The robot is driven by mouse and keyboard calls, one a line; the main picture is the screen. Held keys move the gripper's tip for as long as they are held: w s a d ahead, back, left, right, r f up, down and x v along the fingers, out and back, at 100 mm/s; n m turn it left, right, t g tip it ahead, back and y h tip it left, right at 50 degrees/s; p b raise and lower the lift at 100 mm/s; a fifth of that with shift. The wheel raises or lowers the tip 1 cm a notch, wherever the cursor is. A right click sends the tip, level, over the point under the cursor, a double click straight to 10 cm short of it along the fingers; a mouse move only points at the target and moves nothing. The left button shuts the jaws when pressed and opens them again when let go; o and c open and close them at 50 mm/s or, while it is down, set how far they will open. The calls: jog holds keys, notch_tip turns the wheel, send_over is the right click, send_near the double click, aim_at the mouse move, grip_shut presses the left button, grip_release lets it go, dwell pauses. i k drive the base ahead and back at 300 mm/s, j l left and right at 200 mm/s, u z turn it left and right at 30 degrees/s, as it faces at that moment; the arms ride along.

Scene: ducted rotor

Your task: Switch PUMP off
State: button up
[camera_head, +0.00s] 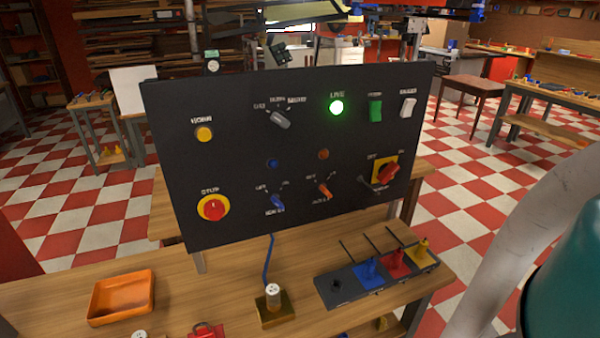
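The black control panel (310,90) stands upright on the wooden bench, tilted in view. No label on it reads clearly as PUMP. Lower middle are a blue knob (278,202) and an orange knob (325,190), both with blurred labels. A grey selector knob (281,119) sits at top middle. The lamp (336,108) glows green. My gripper is not in view.
The panel also carries a yellow button (204,134) and a red STOP button (213,208). On the bench (215,290) in front are an orange tray (122,297), a small spool on a block (273,301) and a dark rack (340,291) with coloured pieces. My arm fills the right edge.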

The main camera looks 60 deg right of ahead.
aim_at(375, 106)
jog(key=z, duration=1.1)
